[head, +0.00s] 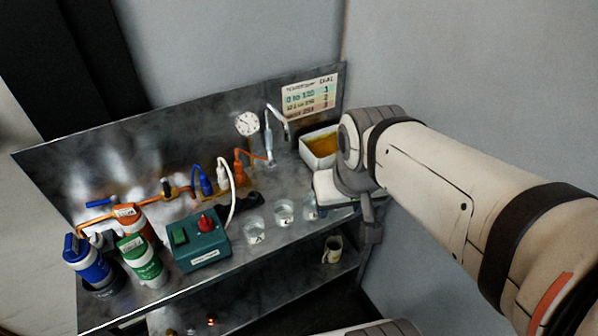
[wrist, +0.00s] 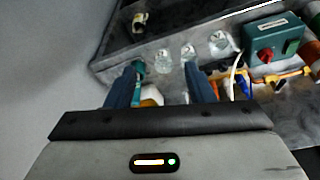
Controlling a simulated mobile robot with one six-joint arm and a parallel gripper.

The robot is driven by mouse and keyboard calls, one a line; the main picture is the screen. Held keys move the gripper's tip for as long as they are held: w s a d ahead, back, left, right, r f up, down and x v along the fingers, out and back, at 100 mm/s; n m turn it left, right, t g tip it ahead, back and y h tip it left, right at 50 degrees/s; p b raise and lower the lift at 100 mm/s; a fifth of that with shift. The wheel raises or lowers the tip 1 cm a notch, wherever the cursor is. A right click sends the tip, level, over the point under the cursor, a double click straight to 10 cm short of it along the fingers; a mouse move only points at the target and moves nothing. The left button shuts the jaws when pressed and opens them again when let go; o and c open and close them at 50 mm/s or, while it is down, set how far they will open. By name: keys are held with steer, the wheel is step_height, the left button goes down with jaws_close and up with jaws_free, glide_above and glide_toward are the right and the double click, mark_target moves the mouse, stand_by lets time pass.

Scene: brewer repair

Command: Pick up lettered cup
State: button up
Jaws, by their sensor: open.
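Clear cups with dark letter marks stand in a row on the metal bench: a left cup (head: 255,231), a middle cup (head: 285,212) and a right cup (head: 311,207) partly hidden by my arm. The letters are too small to read surely. In the wrist view the row shows as one cup (wrist: 220,43), another (wrist: 188,53) and a third (wrist: 163,61). My gripper (wrist: 162,68) is open and empty, its two blue fingers pointing toward the bench. In the head view my gripper (head: 370,225) is at the bench's right end, beside the right cup.
A teal box with a red knob (head: 206,240) and several bottles (head: 140,258) stand left of the cups. A white bin with amber contents (head: 320,147) is behind, near my arm. A labelled jar (head: 333,249) is on the lower shelf. A wall closes the right side.

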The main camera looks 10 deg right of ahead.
mark_target(311, 204)
steer(key=shift+o, duration=1.2)
steer(key=shift+m+t, duration=0.5)
steer(key=shift+m, duration=0.1)
steer(key=w+f+b, duration=0.9)
steer(key=w+f, duration=0.9)
steer(key=f, duration=0.1)
steer(key=shift+w, duration=0.4)
steer(key=x, duration=0.7)
steer(key=shift+d+f, duration=0.1)
steer(key=shift+c, duration=0.5)
steer(key=c, duration=0.7)
steer(key=shift+o, duration=0.2)
steer(key=shift+w, duration=0.1)
